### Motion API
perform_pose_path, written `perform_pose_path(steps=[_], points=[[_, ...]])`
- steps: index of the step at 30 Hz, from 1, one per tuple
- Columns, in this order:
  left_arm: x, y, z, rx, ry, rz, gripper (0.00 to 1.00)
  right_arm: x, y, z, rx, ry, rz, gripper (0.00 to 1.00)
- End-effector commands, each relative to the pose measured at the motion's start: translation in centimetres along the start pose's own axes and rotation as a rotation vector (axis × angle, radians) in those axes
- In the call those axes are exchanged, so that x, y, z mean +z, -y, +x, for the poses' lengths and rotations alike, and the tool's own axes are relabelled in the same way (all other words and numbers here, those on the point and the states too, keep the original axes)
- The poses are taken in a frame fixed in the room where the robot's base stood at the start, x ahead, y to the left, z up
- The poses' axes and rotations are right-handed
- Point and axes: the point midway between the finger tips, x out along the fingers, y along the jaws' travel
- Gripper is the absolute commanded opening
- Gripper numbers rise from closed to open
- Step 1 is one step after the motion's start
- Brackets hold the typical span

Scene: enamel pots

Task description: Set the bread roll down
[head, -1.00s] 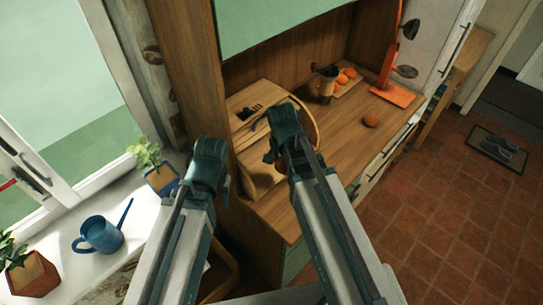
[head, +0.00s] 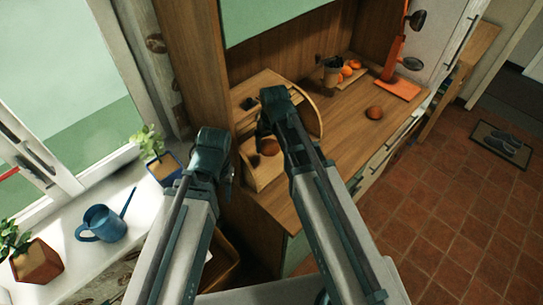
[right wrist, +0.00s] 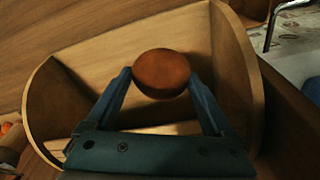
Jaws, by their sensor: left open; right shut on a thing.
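A round brown bread roll (right wrist: 162,73) is between the fingertips of my right gripper (right wrist: 160,82) in the right wrist view. It also shows in the head view (head: 268,147), just below the right gripper (head: 265,132), which is shut on it. Both are at the open wooden bread box (right wrist: 240,75) with curved side walls, which stands on the counter (head: 335,135). I cannot tell whether the roll touches the box floor. My left gripper (head: 212,150) is open and empty, left of the box in the head view.
Another brown roll (head: 374,112) lies on the counter to the right. A blue watering can (head: 103,222) and potted plants stand on the white sill at left.

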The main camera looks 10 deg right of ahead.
Motion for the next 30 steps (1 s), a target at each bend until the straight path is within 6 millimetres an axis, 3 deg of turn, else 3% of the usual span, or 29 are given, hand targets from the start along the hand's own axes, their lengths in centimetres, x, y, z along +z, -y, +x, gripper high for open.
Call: perform_pose_path(steps=[1, 9, 17, 27, 30], points=[[-0.1, -0.1, 1.2, 0.0, 0.0, 0.0, 0.5, 0.2, 0.0, 1.2, 0.0, 0.0, 0.0, 0.23], [-0.3, -0.5, 5.2, 0.0, 0.0, -0.001, 0.5, 0.8, 0.0, 5.2, 0.001, 0.0, 0.001, 0.23], [-0.3, -0.5, 5.5, 0.0, 0.0, -0.001, 0.5, 0.8, 0.0, 5.5, 0.001, 0.0, 0.002, 0.23], [-0.5, -0.9, 9.1, 0.0, 0.0, -0.001, 0.5, 1.4, 0.0, 9.1, 0.001, 0.0, 0.002, 0.23], [-0.6, -0.9, 9.3, 0.0, 0.0, -0.001, 0.5, 1.4, 0.0, 9.3, 0.001, 0.0, 0.002, 0.23]])
